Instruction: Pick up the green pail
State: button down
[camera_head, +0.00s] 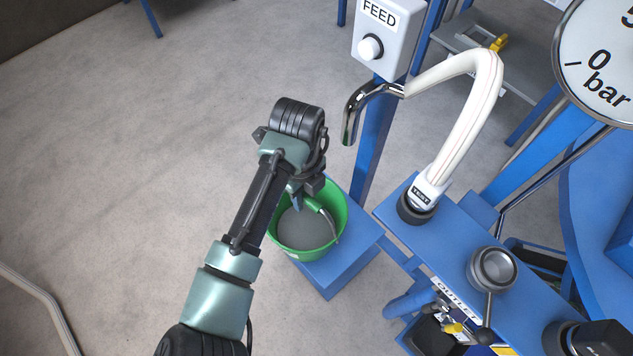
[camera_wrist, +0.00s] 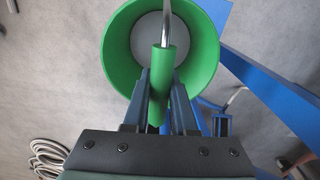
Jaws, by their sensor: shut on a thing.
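The green pail (camera_head: 338,196) shows in the head view at or just above a blue stand, and its inside looks grey. In the wrist view the pail (camera_wrist: 115,50) is seen from above, with its wire handle crossing the opening. I cannot tell whether the pail's bottom touches the stand.
The blue stand (camera_head: 340,268) is under the pail. A blue post with the FEED box (camera_head: 385,35) rises just behind it. A metal spout (camera_head: 358,105) on a white hose (camera_head: 470,110) hangs near my wrist. A blue bench (camera_head: 430,240) is at right. Open floor lies left.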

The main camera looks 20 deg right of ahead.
jog(key=s+a, duration=0.4)
jog(key=a, duration=0.8)
jog(key=shift+s+a, duration=0.15)
jog(key=shift+s, duration=0.1)
jog(key=shift+r, duration=0.1)
dwell(1.4)
